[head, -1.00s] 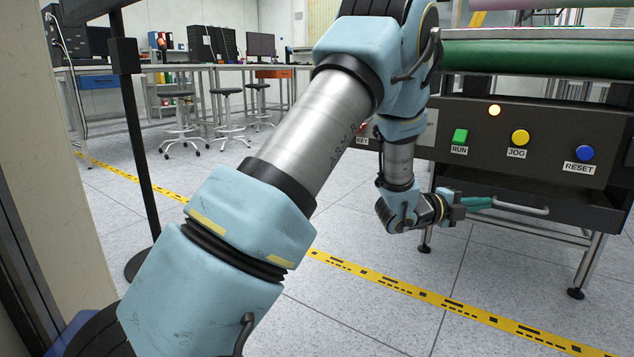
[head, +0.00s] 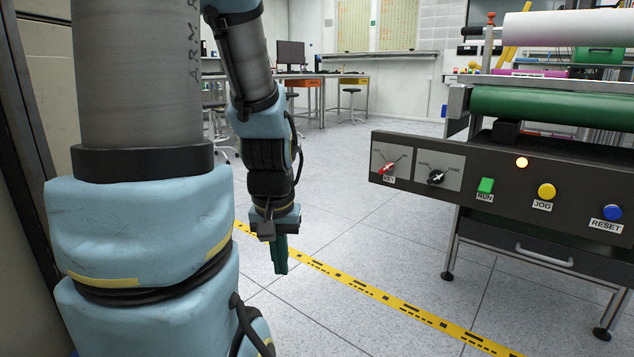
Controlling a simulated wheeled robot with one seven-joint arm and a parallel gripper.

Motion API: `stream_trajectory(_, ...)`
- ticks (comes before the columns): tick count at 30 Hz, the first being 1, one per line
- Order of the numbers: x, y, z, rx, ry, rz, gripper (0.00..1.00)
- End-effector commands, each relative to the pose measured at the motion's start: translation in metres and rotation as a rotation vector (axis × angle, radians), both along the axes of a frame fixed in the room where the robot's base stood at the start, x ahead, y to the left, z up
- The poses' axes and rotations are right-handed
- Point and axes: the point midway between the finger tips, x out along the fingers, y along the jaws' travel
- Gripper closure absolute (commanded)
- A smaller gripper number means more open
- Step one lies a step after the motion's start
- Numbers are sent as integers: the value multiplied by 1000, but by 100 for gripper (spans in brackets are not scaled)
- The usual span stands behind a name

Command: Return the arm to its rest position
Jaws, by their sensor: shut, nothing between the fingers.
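My arm stands upright at the left of the head view, folded with its forearm hanging down. My gripper (head: 280,262) points down at the floor, left of the machine's control panel and apart from it. Its green fingers are together with nothing seen between them. The upper joints of my arm are cut off by the top edge of the view.
The control panel (head: 400,192) carries two knobs, a green RUN button (head: 486,186), a yellow JOG button (head: 546,191) and a blue RESET button (head: 612,212). A green roller (head: 560,106) lies above it. Yellow tape (head: 380,294) crosses open floor. Benches and stools stand behind.

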Motion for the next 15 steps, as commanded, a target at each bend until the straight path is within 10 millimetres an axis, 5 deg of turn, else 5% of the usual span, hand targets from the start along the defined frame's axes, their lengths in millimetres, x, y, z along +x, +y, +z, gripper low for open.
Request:
stream_trajectory(1,-2,1,21,-2,5,9,100)
stream_trajectory(8,0,0,76,0,1,-2,100)
stream_trajectory(15,1,0,152,1,0,-5,100)
